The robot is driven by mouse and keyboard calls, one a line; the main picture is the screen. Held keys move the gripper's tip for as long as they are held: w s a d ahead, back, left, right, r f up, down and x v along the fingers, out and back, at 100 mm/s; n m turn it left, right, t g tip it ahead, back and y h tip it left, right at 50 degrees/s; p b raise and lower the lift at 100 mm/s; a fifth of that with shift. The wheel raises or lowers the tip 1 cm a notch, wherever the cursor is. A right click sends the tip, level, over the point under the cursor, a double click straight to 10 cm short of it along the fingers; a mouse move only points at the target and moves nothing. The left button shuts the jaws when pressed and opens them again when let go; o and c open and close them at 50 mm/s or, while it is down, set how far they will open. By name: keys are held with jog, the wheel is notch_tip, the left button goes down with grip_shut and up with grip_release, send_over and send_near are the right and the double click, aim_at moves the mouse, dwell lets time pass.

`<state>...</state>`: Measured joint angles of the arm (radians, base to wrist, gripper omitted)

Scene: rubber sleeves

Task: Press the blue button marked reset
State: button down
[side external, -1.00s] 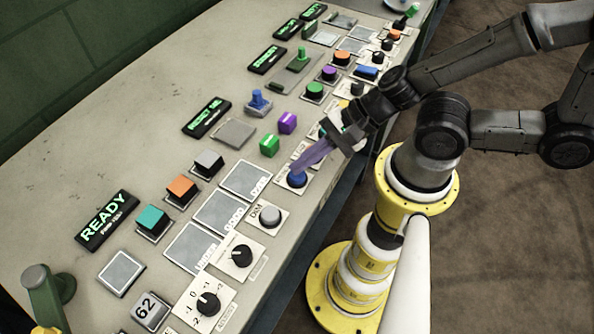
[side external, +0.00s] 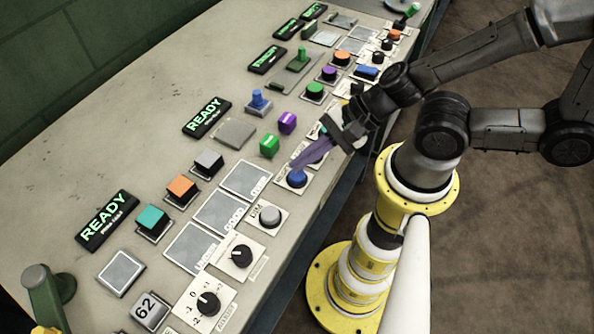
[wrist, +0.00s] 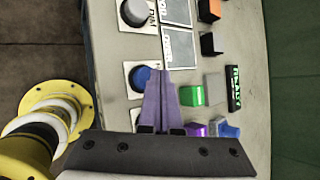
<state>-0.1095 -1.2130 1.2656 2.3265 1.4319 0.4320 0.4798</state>
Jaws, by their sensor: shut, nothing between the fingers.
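The blue button (side external: 297,177) is a round cap on a small white plate near the console's front edge. Its label is too small to read. My gripper (side external: 295,166) has long purple fingers, closed together and empty, with the tips right at the top of the blue button. I cannot tell whether they touch it. In the wrist view, the blue button (wrist: 141,76) shows just left of the closed fingertips (wrist: 158,72), partly covered by them. The middle display (side external: 206,117) on the console reads READY in green.
A grey button (side external: 270,215) and black knobs (side external: 242,256) sit nearby along the front edge. Green (side external: 269,145) and purple (side external: 287,122) blocks stand behind the blue button. The console's back left surface is clear.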

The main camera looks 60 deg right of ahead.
aim_at(302, 170)
jog(key=shift+r, duration=0.3)
jog(key=shift+r, duration=2.4)
jog(key=shift+w+d+r, duration=0.15)
jog(key=shift+w+r, duration=0.05)
jog(key=shift+r, duration=0.1)
notch_tip(302, 170, up, 9)
jog(key=d+n+h, duration=0.2)
jog(key=d+n, duration=0.1)
jog(key=n, duration=0.6)
jog(key=s+d+r+n+g+h, duration=0.1)
jog(key=s+d+n+h, duration=0.3)
jog(key=d+n, duration=0.4)
jog(key=shift+s+d+r+n, duration=0.15)
jog(key=shift+s+r+n, duration=0.2)
jog(key=shift+n, duration=0.45)
